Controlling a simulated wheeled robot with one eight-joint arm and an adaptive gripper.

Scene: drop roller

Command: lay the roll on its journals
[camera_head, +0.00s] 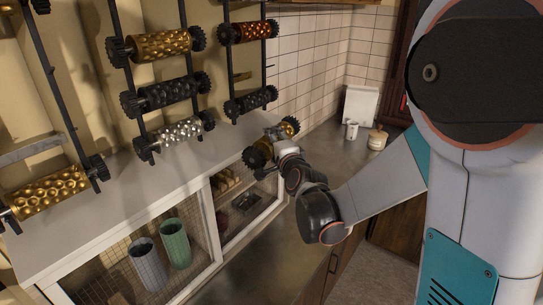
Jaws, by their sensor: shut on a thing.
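My gripper (276,137) is shut on a gold roll (268,147) with black gear ends, partly hidden by the gripper. One gear end (254,158) shows at the lower left, the other at the upper right. The roll is tilted in the picture, near the right end of the pale ledge; I cannot tell if it touches anything. Up and left of it is the right rack (264,60), with two dark rails. A copper roll (250,31) lies across its top and a dark roll (250,102) across its bottom, with a gap between them.
A middle rack holds a gold roll (160,44), a black roll (167,93) and a silver roll (178,132). Another gold roll (47,193) is at far left. Below the ledge (110,192), a mesh-fronted cabinet holds grey (147,264) and green (175,243) cylinders. A mug (352,130) stands behind.

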